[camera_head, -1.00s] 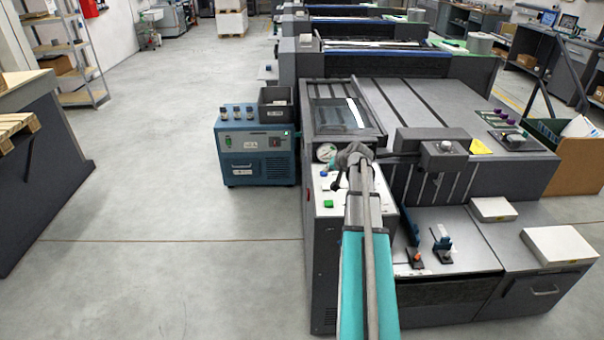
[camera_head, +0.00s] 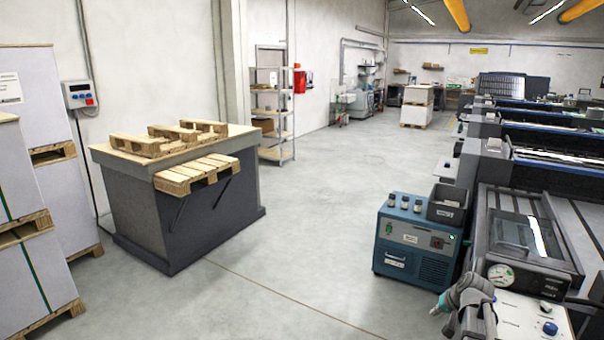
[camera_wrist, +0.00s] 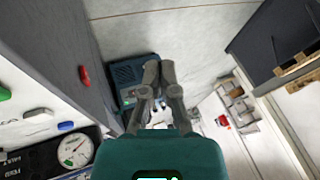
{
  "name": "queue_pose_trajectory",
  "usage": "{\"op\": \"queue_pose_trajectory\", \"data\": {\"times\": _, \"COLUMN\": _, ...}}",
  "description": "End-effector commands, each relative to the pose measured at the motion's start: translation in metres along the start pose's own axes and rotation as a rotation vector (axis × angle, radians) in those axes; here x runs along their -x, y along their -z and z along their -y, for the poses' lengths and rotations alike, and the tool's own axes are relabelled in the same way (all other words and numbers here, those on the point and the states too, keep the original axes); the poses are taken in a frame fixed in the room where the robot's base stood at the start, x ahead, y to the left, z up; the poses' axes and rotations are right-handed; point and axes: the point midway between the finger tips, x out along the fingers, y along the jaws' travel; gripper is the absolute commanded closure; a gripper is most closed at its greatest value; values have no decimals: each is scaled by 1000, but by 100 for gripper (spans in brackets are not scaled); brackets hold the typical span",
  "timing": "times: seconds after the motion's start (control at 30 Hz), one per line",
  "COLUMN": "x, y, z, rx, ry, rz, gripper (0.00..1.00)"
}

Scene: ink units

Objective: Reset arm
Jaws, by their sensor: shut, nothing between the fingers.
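My gripper (camera_wrist: 159,66) shows in the wrist view with its two dark grey fingers together, holding nothing. It is in the air beside the end of the printing machine (camera_wrist: 45,45), with the blue ink unit (camera_wrist: 128,72) behind the fingers.
The blue ink unit (camera_head: 410,245) stands on the floor left of the machine and bears a black bin (camera_head: 447,204). A round gauge (camera_head: 501,275) sits by the panel. A workbench (camera_head: 190,215) with wooden pallets stands left. The floor between is clear.

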Motion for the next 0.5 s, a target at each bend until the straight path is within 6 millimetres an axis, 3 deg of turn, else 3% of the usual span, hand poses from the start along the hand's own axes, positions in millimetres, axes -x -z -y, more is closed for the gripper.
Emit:
{"op": "queue_pose_trajectory", "data": {"times": 0.03, "x": -2, "y": -16, "z": 16, "rx": 26, "ry": -7, "rz": 29, "gripper": 100}}
{"op": "queue_pose_trajectory", "data": {"times": 0.2, "x": -10, "y": -60, "z": 55, "rx": 103, "ry": -48, "rz": 124, "gripper": 100}}
{"op": "queue_pose_trajectory", "data": {"times": 0.5, "x": -12, "y": -138, "z": 109, "rx": 237, "ry": -137, "rz": 277, "gripper": 100}}
